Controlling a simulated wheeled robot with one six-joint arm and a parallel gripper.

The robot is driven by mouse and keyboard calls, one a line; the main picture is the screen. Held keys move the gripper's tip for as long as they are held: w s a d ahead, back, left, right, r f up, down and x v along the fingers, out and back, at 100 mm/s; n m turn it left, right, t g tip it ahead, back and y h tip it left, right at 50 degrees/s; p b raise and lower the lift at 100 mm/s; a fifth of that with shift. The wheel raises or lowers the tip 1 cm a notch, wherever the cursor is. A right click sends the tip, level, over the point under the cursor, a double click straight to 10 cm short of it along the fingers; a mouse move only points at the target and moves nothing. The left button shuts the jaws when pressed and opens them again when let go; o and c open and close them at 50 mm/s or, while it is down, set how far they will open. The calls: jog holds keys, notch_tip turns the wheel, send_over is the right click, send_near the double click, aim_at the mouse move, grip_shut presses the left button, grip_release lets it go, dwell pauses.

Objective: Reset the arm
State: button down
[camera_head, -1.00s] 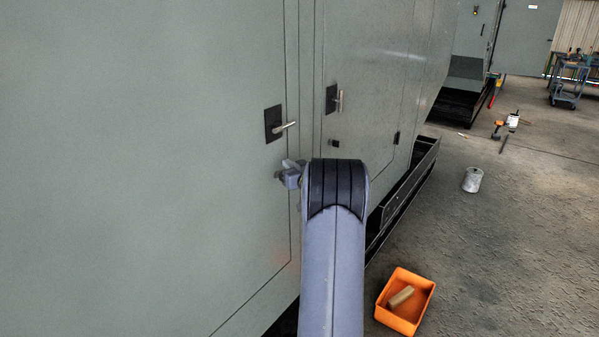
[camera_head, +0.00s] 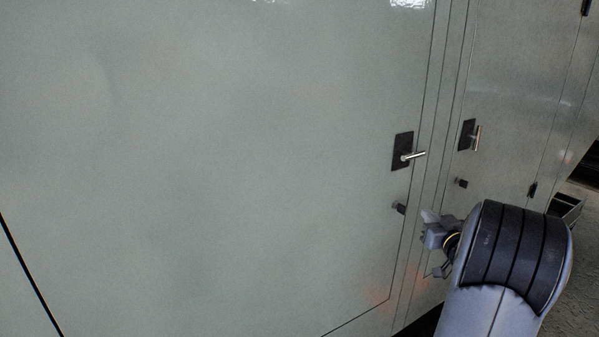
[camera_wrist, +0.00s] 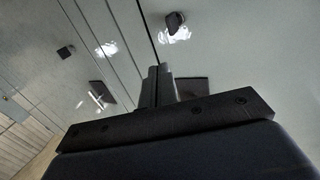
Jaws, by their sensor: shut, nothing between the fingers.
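My gripper (camera_head: 436,232) is in front of the grey-green enclosure, low and right of the left door's handle. Its two fingers are together with nothing between them, and they also show in the wrist view (camera_wrist: 157,86). The left door (camera_head: 230,150) looks shut, its lever handle (camera_head: 412,156) lying nearly level on a black plate. A small black knob (camera_head: 399,208) is below it, left of the gripper. In the wrist view the fingers partly cover a black plate (camera_wrist: 193,88). Whether they touch anything is hard to tell.
The neighbouring panel has a handle standing nearly upright (camera_head: 475,137) and a small black knob (camera_head: 461,183). Enclosure surfaces fill most of the head view. A strip of floor (camera_head: 580,255) shows at the lower right. The wrist view also shows a corrugated wall (camera_wrist: 20,140).

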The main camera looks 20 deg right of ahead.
aim_at(404, 192)
jog(key=x, duration=0.3)
jog(key=p+x, duration=0.1)
jog(key=x, duration=0.2)
jog(key=p+x, duration=0.1)
jog(key=x, duration=0.3)
jog(key=shift+a, duration=0.35)
